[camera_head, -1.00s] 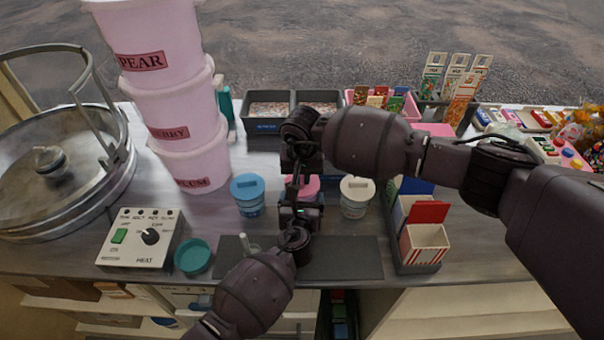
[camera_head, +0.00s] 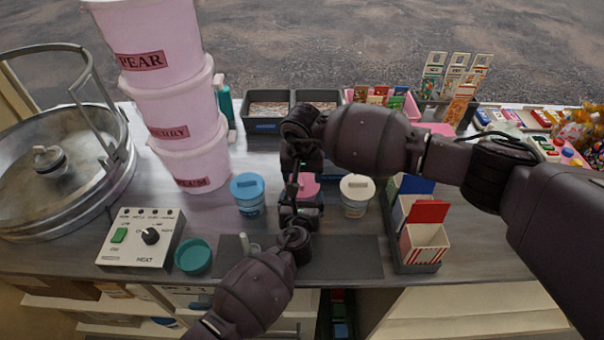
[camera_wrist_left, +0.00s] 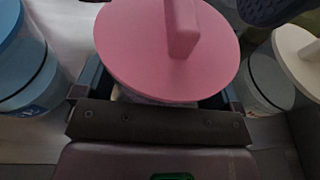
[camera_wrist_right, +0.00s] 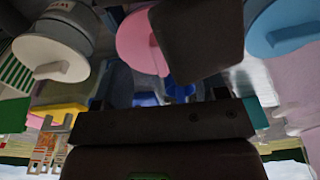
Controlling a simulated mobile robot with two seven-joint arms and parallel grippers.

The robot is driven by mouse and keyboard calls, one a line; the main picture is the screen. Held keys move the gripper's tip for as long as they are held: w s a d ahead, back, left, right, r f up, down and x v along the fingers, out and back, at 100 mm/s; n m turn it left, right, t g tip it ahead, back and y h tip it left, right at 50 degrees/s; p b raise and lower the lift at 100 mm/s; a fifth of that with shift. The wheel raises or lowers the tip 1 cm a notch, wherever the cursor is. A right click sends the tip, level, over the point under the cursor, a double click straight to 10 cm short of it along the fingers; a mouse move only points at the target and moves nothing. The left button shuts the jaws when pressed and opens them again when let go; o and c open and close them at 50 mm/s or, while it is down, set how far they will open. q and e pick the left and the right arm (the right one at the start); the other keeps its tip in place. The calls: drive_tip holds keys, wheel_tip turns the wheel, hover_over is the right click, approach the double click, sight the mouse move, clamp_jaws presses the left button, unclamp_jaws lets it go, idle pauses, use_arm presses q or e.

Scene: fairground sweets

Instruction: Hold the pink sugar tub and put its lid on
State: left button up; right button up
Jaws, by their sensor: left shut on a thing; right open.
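The pink lid (camera_head: 308,186), a disc with an upright grip, lies over the pink sugar tub, filling the middle of the left wrist view (camera_wrist_left: 140,50). Only a pale sliver of the tub (camera_wrist_left: 128,96) shows beneath it. I cannot tell whether the lid is fully seated. My left gripper (camera_wrist_left: 155,92) is shut around the tub, a finger on each side, below the lid. My right gripper (camera_wrist_right: 150,92) is open and empty. The pink lid also shows beyond it in the right wrist view (camera_wrist_right: 140,42). In the head view the arms partly hide tub and lid.
A blue-lidded tub (camera_head: 248,194) stands left, a cream-lidded tub (camera_head: 355,195) right. A loose teal lid (camera_head: 193,257) lies beside the heat control box (camera_head: 140,238). A dark mat (camera_head: 345,258) lies in front. Carton holders (camera_head: 425,240) stand right; stacked pink buckets (camera_head: 185,130) stand back left.

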drive_tip(key=shift+r, duration=2.85)
clamp_jaws()
